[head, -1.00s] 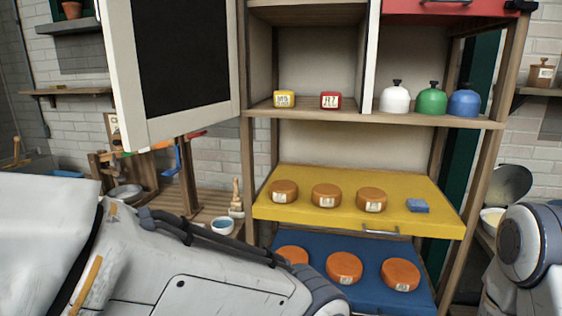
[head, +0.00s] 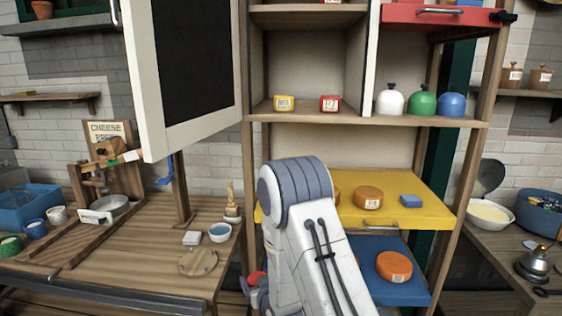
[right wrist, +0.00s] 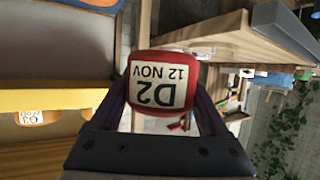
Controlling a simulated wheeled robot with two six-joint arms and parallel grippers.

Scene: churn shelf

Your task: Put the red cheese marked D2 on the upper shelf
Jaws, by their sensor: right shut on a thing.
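The red cheese (right wrist: 165,82) has a pale label reading D2, 12 NOV, upside down in the right wrist view. My right gripper (right wrist: 163,100) is shut on it, one finger at each side. In the head view the right gripper (head: 250,291) is low, left of the blue board, with the red cheese (head: 257,277) partly showing. The rack has a wooden shelf (head: 300,116) holding a yellow and a red labelled block, and a higher wooden shelf (head: 305,12) at the top edge of the picture. My left gripper is out of view.
An open door (head: 150,80) with a dark panel juts out left of the shelves. A yellow board (head: 430,205) and a blue board (head: 385,245) hold orange cheeses. White, green and blue domes (head: 421,101) stand right. A red drawer (head: 445,17) sits above them.

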